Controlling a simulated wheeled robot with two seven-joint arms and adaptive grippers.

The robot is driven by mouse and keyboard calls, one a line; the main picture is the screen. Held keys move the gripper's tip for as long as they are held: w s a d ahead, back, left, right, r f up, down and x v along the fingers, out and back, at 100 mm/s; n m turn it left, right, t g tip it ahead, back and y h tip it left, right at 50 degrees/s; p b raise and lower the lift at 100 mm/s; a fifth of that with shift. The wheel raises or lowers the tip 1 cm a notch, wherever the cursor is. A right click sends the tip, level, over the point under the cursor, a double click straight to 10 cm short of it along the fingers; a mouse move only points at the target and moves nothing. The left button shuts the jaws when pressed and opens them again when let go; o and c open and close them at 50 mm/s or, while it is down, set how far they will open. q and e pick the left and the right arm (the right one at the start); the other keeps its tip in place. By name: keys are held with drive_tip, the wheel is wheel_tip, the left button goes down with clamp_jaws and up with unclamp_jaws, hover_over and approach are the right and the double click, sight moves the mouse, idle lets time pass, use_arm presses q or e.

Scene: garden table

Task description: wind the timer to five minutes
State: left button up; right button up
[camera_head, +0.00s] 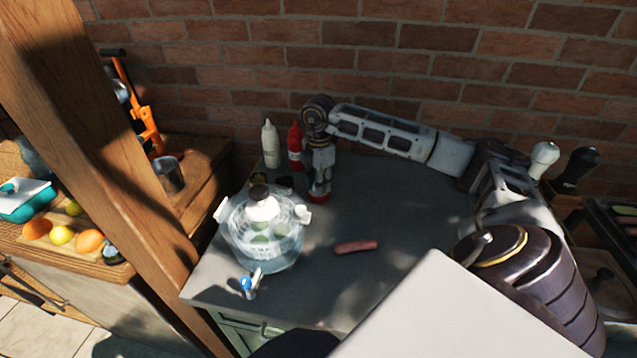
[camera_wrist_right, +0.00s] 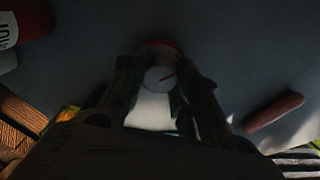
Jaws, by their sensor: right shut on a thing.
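The timer (camera_head: 319,198) shows in the head view as a small red piece on the grey table, under my right gripper (camera_head: 320,183). My right arm reaches across from the right and the gripper points down at it. In the right wrist view the timer (camera_wrist_right: 160,77) has a red edge and a pale round face with a red mark. The fingers of my right gripper (camera_wrist_right: 157,100) stand on both sides of it, shut on it. The fingers hide much of the timer, and I cannot read its setting. My left gripper is not in view.
A red bottle (camera_head: 295,147) and a cream bottle (camera_head: 270,145) stand close behind, left of the gripper. A clear bowl with a basket (camera_head: 270,245) is at the front left. A sausage (camera_head: 356,246) lies in front. The table's right part is mostly free.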

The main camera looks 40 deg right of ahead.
drive_tip(key=o, duration=0.8)
drive_tip(key=shift+o, duration=1.2)
drive_tip(key=shift+r, duration=0.6)
wheel_tip(320, 180, up, 11)
drive_tip(key=shift+f, duration=0.1)
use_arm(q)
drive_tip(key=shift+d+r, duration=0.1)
